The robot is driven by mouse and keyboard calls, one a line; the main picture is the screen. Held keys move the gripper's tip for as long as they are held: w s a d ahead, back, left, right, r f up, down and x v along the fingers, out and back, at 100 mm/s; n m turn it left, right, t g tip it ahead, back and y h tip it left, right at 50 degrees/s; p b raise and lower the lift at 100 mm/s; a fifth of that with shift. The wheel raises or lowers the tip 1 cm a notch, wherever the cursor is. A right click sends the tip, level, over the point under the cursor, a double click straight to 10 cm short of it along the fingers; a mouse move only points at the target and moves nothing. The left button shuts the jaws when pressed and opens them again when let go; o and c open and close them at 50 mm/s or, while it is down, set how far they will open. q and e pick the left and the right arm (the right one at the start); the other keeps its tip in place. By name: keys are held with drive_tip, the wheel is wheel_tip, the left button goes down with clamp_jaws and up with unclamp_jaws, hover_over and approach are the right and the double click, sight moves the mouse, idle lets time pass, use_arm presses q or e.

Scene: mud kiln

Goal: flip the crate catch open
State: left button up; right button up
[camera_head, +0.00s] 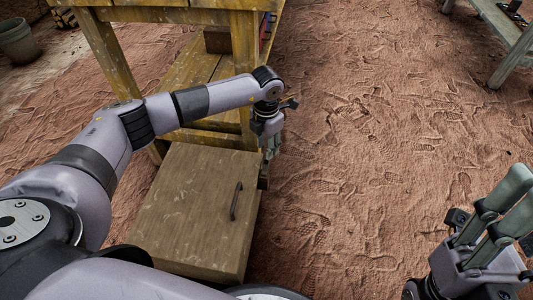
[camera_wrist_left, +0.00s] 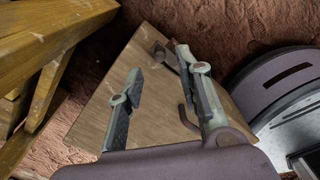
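The wooden crate (camera_head: 190,205) stands on the ground, its flat lid facing up with a dark curved handle (camera_head: 235,201). A dark metal piece (camera_head: 263,176), seemingly the catch, is at the lid's right edge. In the left wrist view a small metal catch piece (camera_wrist_left: 160,50) shows at the crate's edge. My left gripper (camera_head: 269,146) hangs just above that edge. In the wrist view its fingers (camera_wrist_left: 159,63) are apart, with the catch piece between or just beyond their tips; contact cannot be told. My right gripper (camera_head: 525,186) is at lower right, fingers apart and empty.
A yellow wooden workbench (camera_head: 245,75) stands right behind the crate, its leg close to my left arm. A bucket (camera_head: 18,42) is at far left. Another table (camera_head: 510,35) is at upper right. The reddish ground right of the crate is clear.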

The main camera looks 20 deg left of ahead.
use_arm(q)
wheel_tip(320, 180, up, 6)
drive_tip(key=shift+r, duration=0.15)
idle(0.6)
